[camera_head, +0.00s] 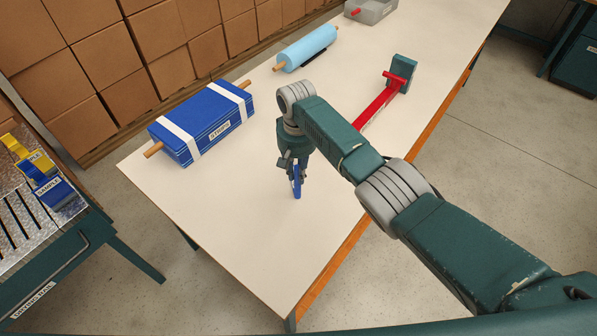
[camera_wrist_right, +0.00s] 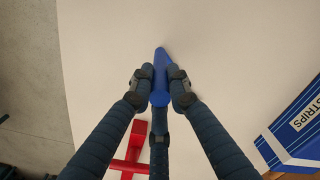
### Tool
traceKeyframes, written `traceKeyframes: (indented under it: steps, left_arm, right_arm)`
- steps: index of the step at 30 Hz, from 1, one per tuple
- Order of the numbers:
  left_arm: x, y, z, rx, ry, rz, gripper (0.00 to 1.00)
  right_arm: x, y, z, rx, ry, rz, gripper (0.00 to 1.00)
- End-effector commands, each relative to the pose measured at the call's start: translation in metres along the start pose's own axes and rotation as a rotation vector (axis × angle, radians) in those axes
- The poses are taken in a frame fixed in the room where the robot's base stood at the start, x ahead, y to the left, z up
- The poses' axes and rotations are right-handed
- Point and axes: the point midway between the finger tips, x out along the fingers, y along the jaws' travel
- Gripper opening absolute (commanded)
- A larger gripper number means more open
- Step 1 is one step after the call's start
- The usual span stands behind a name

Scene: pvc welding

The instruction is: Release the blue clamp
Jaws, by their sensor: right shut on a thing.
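The blue clamp (camera_head: 297,186) hangs from my right gripper (camera_head: 298,168), over the near part of the white table (camera_head: 240,235). In the right wrist view, the blue clamp (camera_wrist_right: 160,68) shows between the fingers of my right gripper (camera_wrist_right: 160,88), which are shut on it. Its pointed tip sticks out past the fingertips, over bare white surface. Whether the tip touches the table I cannot tell. My left gripper is in neither view.
A blue bundle with white bands (camera_head: 205,125), labelled strips, lies left of the gripper. A light blue roll (camera_head: 307,47) lies farther back. A red bar (camera_head: 378,104) with a green block (camera_head: 402,70) is right. Blue (camera_head: 55,192) and yellow (camera_head: 40,162) pieces sit on the rack. The near table is clear.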

Motion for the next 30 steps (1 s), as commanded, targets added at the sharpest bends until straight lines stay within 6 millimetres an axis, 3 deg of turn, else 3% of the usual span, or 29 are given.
traceKeyframes:
  steps: [6,7,10,21,26,30]
  left_arm:
    - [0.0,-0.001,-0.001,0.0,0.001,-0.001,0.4]
    - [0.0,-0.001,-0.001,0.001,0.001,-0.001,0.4]
    - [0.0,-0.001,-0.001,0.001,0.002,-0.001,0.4]
    - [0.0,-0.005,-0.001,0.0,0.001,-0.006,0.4]
    - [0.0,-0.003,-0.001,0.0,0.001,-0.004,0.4]
    - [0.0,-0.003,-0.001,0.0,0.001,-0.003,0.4]
  right_arm:
    - [0.0,-0.006,0.001,-0.005,-0.001,-0.013,0.0]
    - [0.0,-0.007,0.001,-0.005,-0.001,-0.013,0.18]
    - [0.0,-0.007,0.001,-0.005,-0.001,-0.013,0.36]
    - [-0.006,-0.003,-0.001,-0.003,0.003,-0.007,0.36]
    - [-0.03,-0.004,-0.001,-0.004,0.006,-0.008,0.36]
    - [-0.061,-0.005,-0.001,-0.005,0.007,-0.008,0.36]
